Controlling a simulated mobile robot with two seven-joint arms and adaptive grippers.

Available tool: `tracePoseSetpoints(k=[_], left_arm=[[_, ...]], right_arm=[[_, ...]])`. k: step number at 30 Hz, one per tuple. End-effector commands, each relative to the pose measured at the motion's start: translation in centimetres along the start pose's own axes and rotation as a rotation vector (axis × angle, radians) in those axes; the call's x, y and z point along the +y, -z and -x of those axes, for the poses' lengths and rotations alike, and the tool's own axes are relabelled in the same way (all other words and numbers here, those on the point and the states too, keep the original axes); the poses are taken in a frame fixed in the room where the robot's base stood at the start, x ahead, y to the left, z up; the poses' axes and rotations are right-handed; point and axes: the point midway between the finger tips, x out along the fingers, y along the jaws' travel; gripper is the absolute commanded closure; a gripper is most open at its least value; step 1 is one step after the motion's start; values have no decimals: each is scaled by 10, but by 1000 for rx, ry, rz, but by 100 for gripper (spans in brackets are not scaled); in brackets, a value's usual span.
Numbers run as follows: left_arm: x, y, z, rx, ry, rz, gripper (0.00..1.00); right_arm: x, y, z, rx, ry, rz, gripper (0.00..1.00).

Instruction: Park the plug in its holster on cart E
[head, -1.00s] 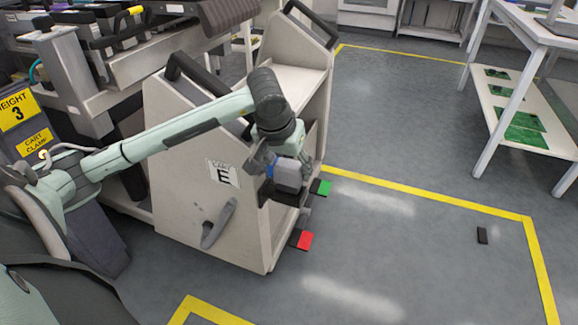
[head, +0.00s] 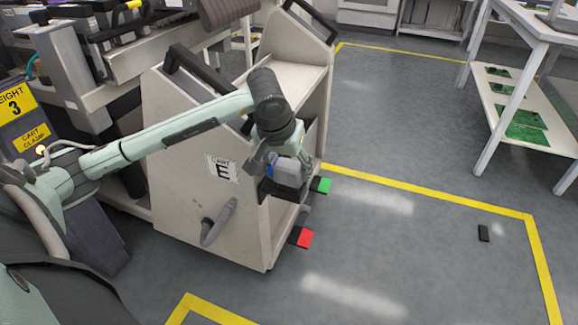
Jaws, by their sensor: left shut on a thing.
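Cart E (head: 180,200) is a beige trolley with an "E" label on its side panel. My left gripper (head: 287,168) is at the panel's front edge, right of the label. It is shut on a grey block with a blue part, which looks like the plug (head: 289,174). A black box-like piece (head: 276,190) shows just below the plug and may be the holster. I cannot tell whether the plug is inside it or only above it. My wrist hides part of this spot. My right gripper is out of view.
A red pedal (head: 302,237) and a green pedal (head: 321,185) stick out low at the cart's front. A small black object (head: 484,233) lies on the open floor. A white table (head: 545,150) stands at right.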

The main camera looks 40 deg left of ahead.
Motion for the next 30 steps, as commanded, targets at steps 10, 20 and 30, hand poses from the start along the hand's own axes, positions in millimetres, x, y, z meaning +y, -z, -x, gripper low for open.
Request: tracePoseSetpoints(k=[10,20,30], left_arm=[[0,-2,-5,2,0,0,92],[0,-2,-4,1,0,0,20],[0,0,12,4,1,-1,20]], right_arm=[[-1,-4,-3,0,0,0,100],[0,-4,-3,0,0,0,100],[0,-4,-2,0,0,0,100]])
